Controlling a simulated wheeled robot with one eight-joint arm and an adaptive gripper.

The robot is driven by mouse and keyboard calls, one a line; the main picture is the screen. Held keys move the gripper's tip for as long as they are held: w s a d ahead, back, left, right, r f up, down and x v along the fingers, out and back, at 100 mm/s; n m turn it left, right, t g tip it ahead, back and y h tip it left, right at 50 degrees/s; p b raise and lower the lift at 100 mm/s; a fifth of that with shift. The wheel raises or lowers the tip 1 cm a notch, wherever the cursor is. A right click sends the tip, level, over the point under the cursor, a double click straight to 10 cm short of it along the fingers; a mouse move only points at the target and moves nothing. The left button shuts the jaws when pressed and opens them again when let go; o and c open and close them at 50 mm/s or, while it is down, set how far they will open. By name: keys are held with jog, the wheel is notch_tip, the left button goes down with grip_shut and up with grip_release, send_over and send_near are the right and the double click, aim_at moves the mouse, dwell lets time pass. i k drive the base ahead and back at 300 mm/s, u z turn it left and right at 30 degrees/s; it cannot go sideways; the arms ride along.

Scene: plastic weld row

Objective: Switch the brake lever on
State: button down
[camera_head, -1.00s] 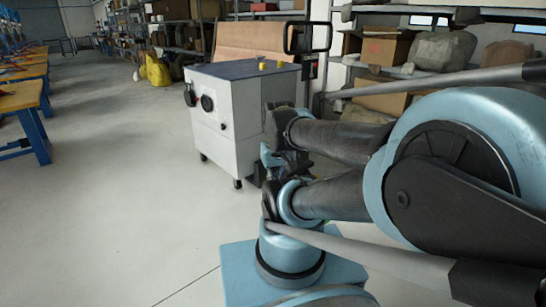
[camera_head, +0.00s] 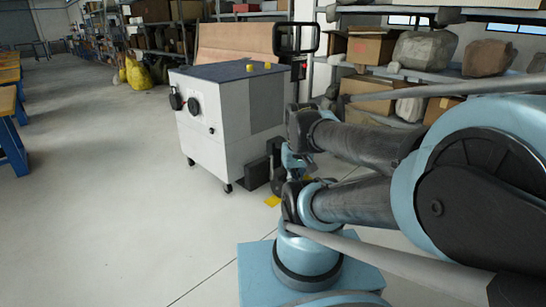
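A white cart (camera_head: 205,131) with a dark top stands on the floor ahead, left of my arm. It has round black parts on its left face and small caster wheels. A dark block (camera_head: 257,173) sits low at its right side. A small flat yellow piece (camera_head: 272,200) shows at floor level beside that block. I cannot tell which part is the brake lever. My gripper seems to be the dark end part (camera_head: 291,163) between my arm links, near the cart's lower right. My arm partly hides it, so its fingers cannot be made out.
A black handle frame (camera_head: 297,38) rises behind the cart, beside a brown panel (camera_head: 241,43). Shelves with boxes and rocks (camera_head: 425,50) fill the back right. Yellow bags (camera_head: 139,75) lie behind left. Blue-legged tables (camera_head: 10,150) line the left edge. The floor at left is clear.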

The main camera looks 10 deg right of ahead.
aim_at(268, 159)
jog(key=z, duration=0.05)
jog(key=i, duration=1)
jog(key=u, duration=0.05)
